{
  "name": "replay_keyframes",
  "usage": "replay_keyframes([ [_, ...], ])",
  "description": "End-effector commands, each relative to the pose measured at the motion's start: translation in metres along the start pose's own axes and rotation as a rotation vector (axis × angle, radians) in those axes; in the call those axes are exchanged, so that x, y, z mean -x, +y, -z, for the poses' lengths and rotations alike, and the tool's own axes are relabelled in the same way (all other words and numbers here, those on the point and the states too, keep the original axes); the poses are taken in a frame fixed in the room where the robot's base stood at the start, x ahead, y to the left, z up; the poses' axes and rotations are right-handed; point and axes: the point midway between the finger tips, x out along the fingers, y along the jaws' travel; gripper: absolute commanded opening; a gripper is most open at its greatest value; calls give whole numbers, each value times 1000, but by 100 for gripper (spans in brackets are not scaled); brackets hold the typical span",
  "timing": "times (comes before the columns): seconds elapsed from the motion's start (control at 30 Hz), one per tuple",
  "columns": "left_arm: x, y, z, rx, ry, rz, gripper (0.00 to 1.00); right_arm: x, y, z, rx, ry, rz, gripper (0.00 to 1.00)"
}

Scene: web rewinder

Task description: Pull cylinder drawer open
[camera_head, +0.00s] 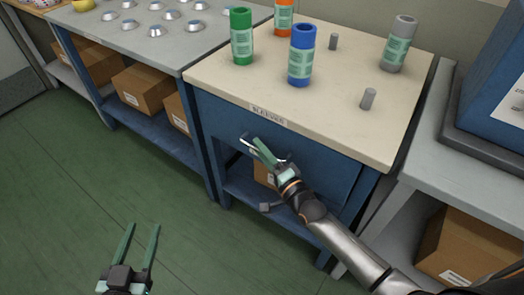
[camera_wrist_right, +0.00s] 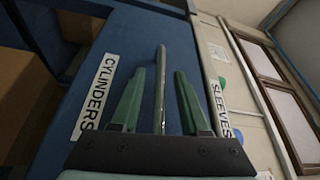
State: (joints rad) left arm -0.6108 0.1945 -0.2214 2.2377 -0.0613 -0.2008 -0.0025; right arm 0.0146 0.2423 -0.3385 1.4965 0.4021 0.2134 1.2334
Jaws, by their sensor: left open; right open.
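The cylinder drawer is the blue front panel (camera_head: 318,165) under the cream tabletop. In the wrist view its blue face (camera_wrist_right: 110,45) carries a white CYLINDERS label (camera_wrist_right: 95,97). A thin metal bar handle (camera_wrist_right: 160,60) runs between the two green fingers of my right gripper (camera_wrist_right: 159,72), with visible gaps on both sides. In the head view my right gripper (camera_head: 257,142) is open at the drawer front and partly hides the handle. The drawer appears closed. My left gripper (camera_head: 143,226) is open and empty over the green floor, away from the table.
The cream tabletop (camera_head: 350,45), labelled SLEEVES, holds green (camera_head: 242,48), blue (camera_head: 301,65), orange and grey sleeves, plus small grey pegs (camera_head: 368,98). Another grey table (camera_head: 150,45) stands left, a grey bench (camera_head: 470,165) right. Cardboard boxes sit on lower shelves. Floor in front is clear.

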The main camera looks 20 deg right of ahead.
Motion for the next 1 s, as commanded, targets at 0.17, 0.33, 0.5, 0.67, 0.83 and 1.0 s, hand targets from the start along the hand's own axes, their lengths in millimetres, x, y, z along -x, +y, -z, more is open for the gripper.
replay_keyframes([
  [0.17, 0, 0, 0, 0, -1, 0, 50, 0, 0, 0, 0, 0, 0, 30],
  [0.33, 0, 0, 0, 0, -1, 0, 50, 0, 0, 0, 0, 0, 0, 11],
  [0.5, 0, 0, -1, 0, -2, 0, 50, 0, 0, 0, 1, 0, 0, 0],
  [0.67, 0, 0, -1, 0, -2, 0, 50, 0, 0, 0, 1, 0, 0, 0],
  [0.83, 0, 0, -1, 0, -3, 0, 50, 0, 0, 0, 1, 1, 0, 0],
  [1.0, 0, 0, -1, 1, -3, 0, 50, 0, 0, 0, 1, 1, 0, 0],
])
